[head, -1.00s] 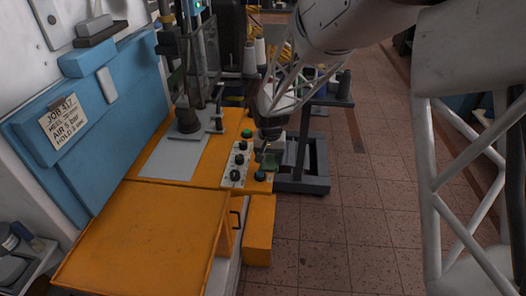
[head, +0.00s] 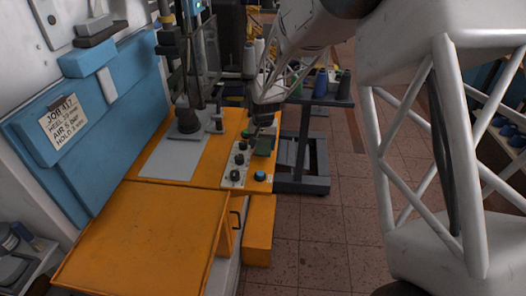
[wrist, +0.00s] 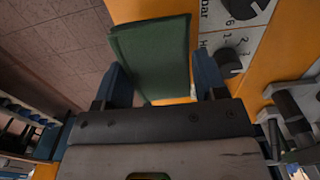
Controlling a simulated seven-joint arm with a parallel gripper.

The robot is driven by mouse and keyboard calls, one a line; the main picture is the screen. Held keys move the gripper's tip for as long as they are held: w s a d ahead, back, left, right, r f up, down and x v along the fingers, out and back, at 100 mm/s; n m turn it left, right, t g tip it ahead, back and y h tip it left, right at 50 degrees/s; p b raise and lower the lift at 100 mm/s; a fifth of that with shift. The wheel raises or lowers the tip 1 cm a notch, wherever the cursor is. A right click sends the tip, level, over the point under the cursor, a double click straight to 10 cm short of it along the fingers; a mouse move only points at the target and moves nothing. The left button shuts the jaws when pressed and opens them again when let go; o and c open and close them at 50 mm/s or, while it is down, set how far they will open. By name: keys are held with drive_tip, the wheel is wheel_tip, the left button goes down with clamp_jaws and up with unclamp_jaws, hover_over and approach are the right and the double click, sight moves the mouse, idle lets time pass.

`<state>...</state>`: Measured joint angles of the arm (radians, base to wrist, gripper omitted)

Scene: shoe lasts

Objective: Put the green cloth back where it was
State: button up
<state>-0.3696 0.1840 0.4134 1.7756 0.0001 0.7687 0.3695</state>
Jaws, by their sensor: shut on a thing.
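The green cloth (wrist: 155,55) looks like a flat, folded dark green piece in the wrist view, standing out from between my gripper's two blue fingers. My gripper (wrist: 165,85) is shut on it. In the head view my gripper (head: 264,128) is above the right side of the orange machine, and the cloth (head: 264,146) hangs below it, over or just beside the control panel (head: 239,165). I cannot tell whether the cloth touches the panel.
The panel has black knobs, a blue button (head: 260,176) and a green button. A press column (head: 187,115) stands left of the gripper. A dark cart (head: 303,180) with thread cones stands behind right. The orange top (head: 145,235) in front is bare.

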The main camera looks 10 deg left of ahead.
sight(263, 144)
drive_tip(key=shift+f, duration=1.75)
drive_tip(key=shift+f, duration=0.15)
drive_tip(key=o, duration=0.9)
drive_tip(key=shift+r, duration=0.2)
wheel_tip(263, 144, up, 12)
drive_tip(key=shift+f, duration=0.1)
